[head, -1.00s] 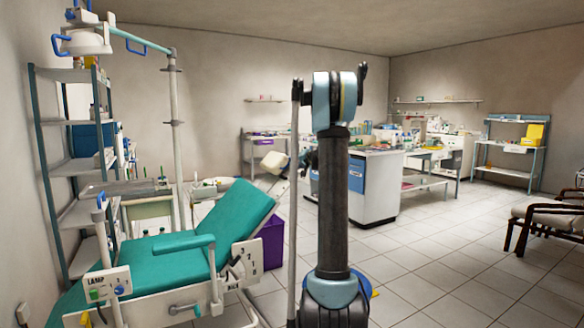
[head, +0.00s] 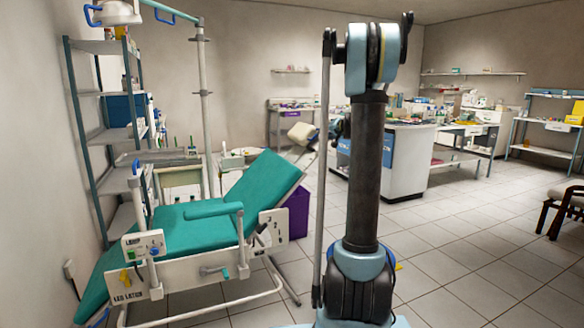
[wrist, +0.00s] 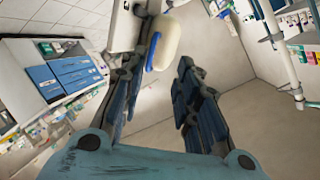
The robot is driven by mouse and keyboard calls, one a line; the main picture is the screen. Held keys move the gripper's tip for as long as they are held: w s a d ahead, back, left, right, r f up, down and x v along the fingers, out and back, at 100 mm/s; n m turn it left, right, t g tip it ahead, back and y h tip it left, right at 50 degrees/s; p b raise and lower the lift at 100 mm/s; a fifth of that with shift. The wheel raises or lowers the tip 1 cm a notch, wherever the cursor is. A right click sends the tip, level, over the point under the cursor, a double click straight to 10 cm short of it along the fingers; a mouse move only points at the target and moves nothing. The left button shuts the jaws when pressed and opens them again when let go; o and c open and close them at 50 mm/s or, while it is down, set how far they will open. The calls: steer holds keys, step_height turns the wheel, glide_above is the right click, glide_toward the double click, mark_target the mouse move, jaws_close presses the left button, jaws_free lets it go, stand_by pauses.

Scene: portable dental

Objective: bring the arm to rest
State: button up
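My arm (head: 366,170) stands upright in the right middle of the head view, with its top joint high in the picture. My gripper (wrist: 168,58) shows in the wrist view with its two dark blue fingers spread apart. In the head view the gripper is mostly hidden behind the arm.
A teal dental chair (head: 190,232) stands left of my arm, with a purple bin (head: 299,212) behind it. A metal shelf (head: 98,134) is at the left wall. A white cabinet (head: 408,162) stands behind the arm.

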steer(key=s+a+f+n+g, duration=0.1)
steer(key=s+a+f+g, duration=0.2)
steer(key=s, duration=0.7)
steer(key=s+a+f+n+g, duration=0.15)
steer(key=s+a, duration=0.35)
steer(key=s, duration=0.5)
steer(key=s+a+f+n+g, duration=0.2)
steer(key=s+a+f, duration=0.2)
steer(key=s, duration=0.6)
steer(key=s+d+f+g+h, duration=0.1)
steer(key=s+f, duration=0.4)
steer(key=s, duration=0.5)
steer(key=s+d+f+g+h, duration=0.1)
steer(key=s+f+g+h, duration=0.1)
steer(key=s+f, duration=0.4)
steer(key=s+d+f+n+g+h, duration=0.1)
steer(key=s+f, duration=0.5)
steer(key=s, duration=0.8)
steer(key=shift+s+d+f+g, duration=0.2)
steer(key=shift+s+f+g, duration=0.05)
steer(key=shift+s+g, duration=0.2)
steer(key=shift+w, duration=0.1)
